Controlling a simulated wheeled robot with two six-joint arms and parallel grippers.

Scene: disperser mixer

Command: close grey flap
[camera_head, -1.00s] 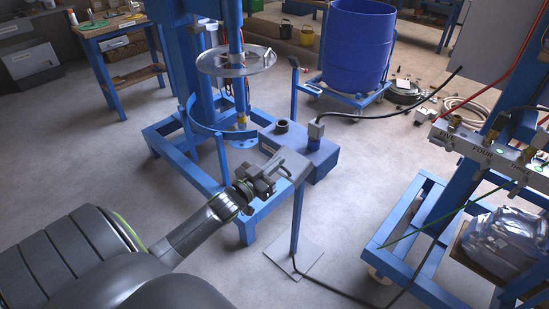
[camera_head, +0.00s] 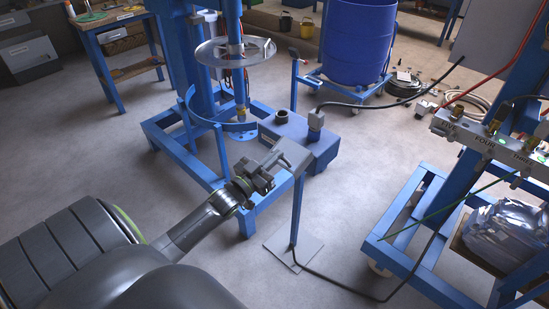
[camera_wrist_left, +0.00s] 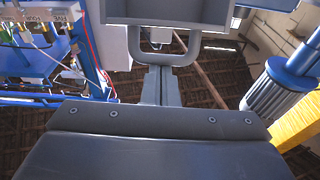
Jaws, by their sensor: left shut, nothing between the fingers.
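The grey flap (camera_wrist_left: 165,10) shows at the top of the left wrist view as a shallow grey panel with a raised rim and a U-shaped handle (camera_wrist_left: 194,48). In the head view, a small grey box (camera_head: 296,158) on a blue post is partly hidden behind my left gripper (camera_head: 284,160). The left gripper is shut and empty, its fingers (camera_wrist_left: 160,75) pointing at the handle. The fingertips are at or just beneath the handle bar; I cannot tell whether they touch. My right gripper is not in view.
The blue post stands on a floor plate (camera_head: 293,250), with a black cable beside it. The blue mixer frame (camera_head: 190,155) with a round metal lid (camera_head: 215,55) stands behind left. A blue rack (camera_head: 425,215) stands right. The floor at left is clear.

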